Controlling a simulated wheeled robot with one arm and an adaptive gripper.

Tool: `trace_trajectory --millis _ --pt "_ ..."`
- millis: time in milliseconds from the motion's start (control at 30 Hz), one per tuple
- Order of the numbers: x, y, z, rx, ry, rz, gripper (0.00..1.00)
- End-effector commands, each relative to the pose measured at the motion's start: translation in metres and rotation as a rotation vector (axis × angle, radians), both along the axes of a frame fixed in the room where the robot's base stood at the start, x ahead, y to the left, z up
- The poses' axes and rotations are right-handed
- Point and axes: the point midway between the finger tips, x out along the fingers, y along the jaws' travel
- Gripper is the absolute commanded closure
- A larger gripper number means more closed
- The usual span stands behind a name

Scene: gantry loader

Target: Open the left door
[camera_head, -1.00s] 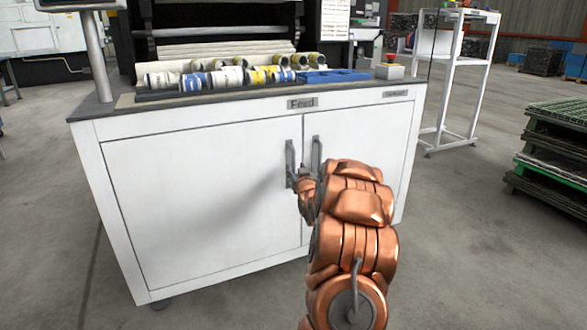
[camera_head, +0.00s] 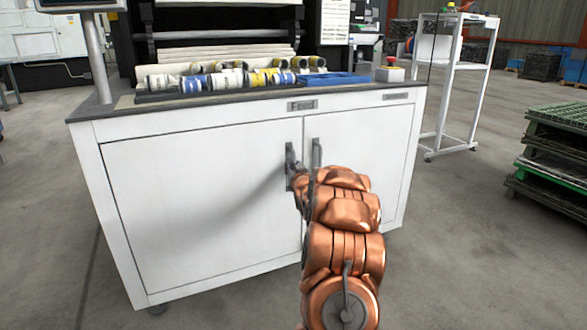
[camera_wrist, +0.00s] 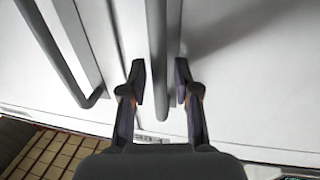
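The left door (camera_head: 200,205) is a wide white panel of the cabinet and is shut. Its upright grey bar handle (camera_head: 289,156) is near its right edge. My gripper (camera_head: 295,176) is at the lower part of this handle, partly hidden by my copper arm. In the wrist view, which shows the cabinet upside down, my gripper (camera_wrist: 160,82) is open, with one dark finger on each side of the left door's handle (camera_wrist: 158,55). Gaps show on both sides of the bar. I cannot tell how deep the bar sits between the fingers.
The right door (camera_head: 365,160) is shut, and its handle (camera_head: 316,153) is close beside the left one. It also shows in the wrist view (camera_wrist: 52,50). Rolls (camera_head: 215,80) and a blue tray (camera_head: 335,79) lie on the countertop. Floor left of the cabinet is clear.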

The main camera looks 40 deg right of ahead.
Motion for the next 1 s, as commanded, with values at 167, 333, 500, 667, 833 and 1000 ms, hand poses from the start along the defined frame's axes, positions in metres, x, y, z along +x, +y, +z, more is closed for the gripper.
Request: trace_trajectory --millis 167,333,500,667,833,1000 --pt "-0.0001 -0.0001 0.0001 0.000 0.000 0.000 0.91" --pt "-0.0001 -0.0001 0.0001 0.000 0.000 0.000 1.00" --pt "-0.0001 -0.0002 0.0001 0.000 0.000 0.000 1.00" --pt "-0.0002 -0.0003 0.0001 -0.001 -0.001 0.000 1.00" --pt "-0.0001 0.0004 0.0002 -0.001 -0.001 0.000 1.00" --pt "0.0004 0.0088 0.0010 0.000 -0.001 0.007 1.00"
